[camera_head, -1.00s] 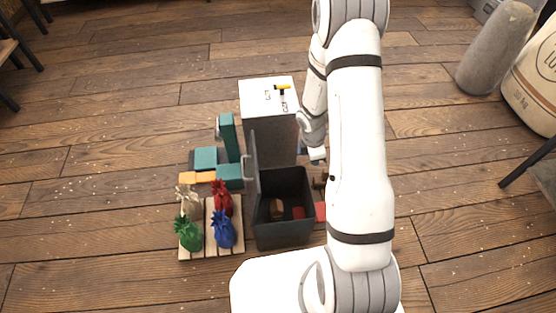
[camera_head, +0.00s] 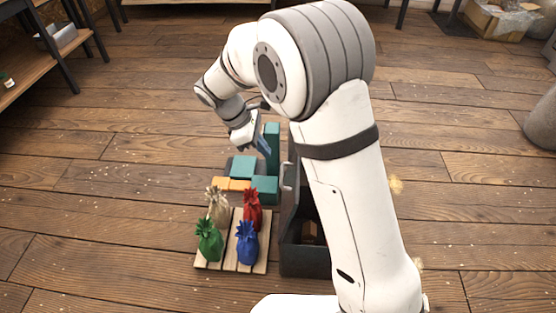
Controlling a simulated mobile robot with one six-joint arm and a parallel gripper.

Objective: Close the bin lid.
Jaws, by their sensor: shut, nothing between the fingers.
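The dark grey bin (camera_head: 305,262) stands on the floor, partly hidden behind my arm. Something brown shows inside the bin; the rest of the inside is hidden. My gripper (camera_head: 264,146) is shut and empty. In the picture it is above and left of the lid, beside the top of a teal upright block, apart from the lid. I cannot tell if it touches the block.
A wooden pallet (camera_head: 231,265) left of the bin holds green, blue, red and beige sacks. Behind it are a teal upright block (camera_head: 273,160), low teal blocks (camera_head: 265,190) and orange pieces (camera_head: 222,183). The floor farther left is clear. A shelf stands at far left.

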